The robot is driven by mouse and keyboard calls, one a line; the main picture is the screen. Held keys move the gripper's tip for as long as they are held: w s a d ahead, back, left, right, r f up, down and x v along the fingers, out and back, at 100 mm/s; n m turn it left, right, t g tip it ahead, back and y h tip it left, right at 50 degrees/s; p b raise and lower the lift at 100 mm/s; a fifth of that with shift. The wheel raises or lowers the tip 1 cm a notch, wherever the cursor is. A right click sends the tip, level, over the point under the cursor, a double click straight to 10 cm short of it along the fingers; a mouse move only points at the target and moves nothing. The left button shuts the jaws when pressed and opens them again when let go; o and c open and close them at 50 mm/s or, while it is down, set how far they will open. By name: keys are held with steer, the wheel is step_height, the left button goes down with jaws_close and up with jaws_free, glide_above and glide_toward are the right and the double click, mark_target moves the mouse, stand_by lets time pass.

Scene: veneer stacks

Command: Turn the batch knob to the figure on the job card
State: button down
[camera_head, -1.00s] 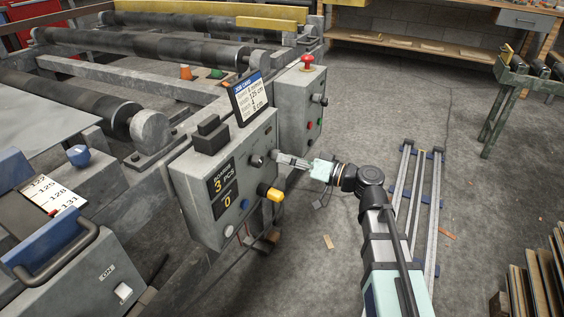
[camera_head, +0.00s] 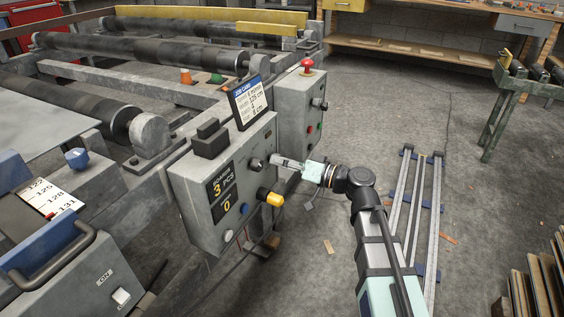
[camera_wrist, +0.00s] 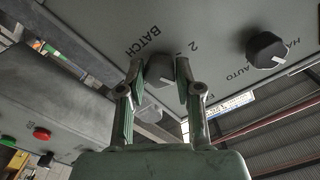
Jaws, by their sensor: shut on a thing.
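The batch knob (camera_wrist: 160,71) is a dark faceted knob on a grey panel, beside the word BATCH, in the wrist view. My gripper (camera_wrist: 159,70) is shut on it, a finger on each side; it also shows at the control box in the head view (camera_head: 276,161). The fingers hide some of the printed scale; a 2 is legible. I cannot tell the knob's setting. The display (camera_head: 222,191) reads 3 PCS and 0.
A hand/auto knob (camera_wrist: 266,49) is close to the batch knob. A yellow-tipped control (camera_head: 271,197) sticks out below my gripper. A second box (camera_head: 297,105) with a red mushroom button (camera_head: 307,64) stands behind. The floor (camera_head: 460,190) to the right is mostly open.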

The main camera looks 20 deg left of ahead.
steer(key=shift+r+p, duration=0.1)
steer(key=shift+p, duration=0.2)
steer(key=shift+m+p, duration=4.45)
steer(key=shift+m, duration=0.35)
steer(key=c, duration=0.8)
jaws_free()
steer(key=shift+a, duration=0.1)
steer(key=shift+o, duration=0.2)
